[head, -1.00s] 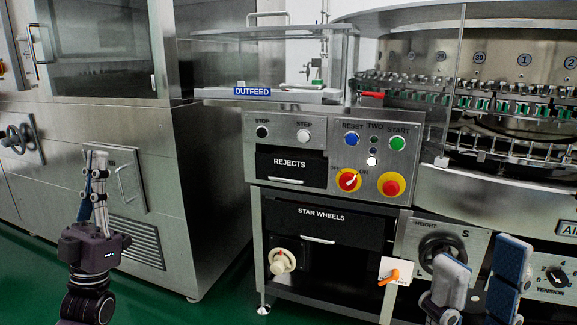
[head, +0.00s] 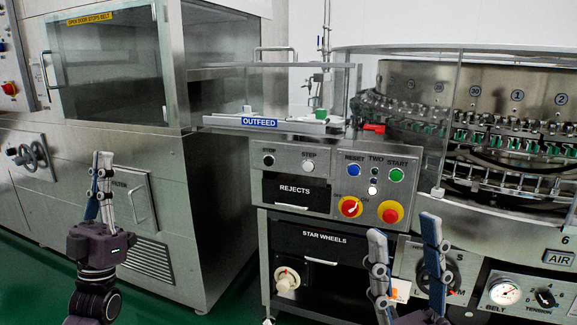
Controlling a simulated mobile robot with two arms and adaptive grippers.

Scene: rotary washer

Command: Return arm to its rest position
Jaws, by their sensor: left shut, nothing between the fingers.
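My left gripper (head: 103,158) points upward at the left of the head view, in front of the steel cabinet. Its blue-padded fingers are together with nothing between them. My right gripper (head: 403,228) points upward at the lower right, in front of the star wheels drawer and the height dial panel. Its two fingers stand apart with a clear gap and nothing between them. Its lower part runs out of the bottom of the view.
The control panel (head: 330,170) has stop, step, reset and start buttons, a red-yellow rotary switch (head: 350,206) and a red button (head: 390,212). The rotary washer (head: 510,100) stands at the right. A steel cabinet (head: 190,190) is at the left. Green floor shows low down.

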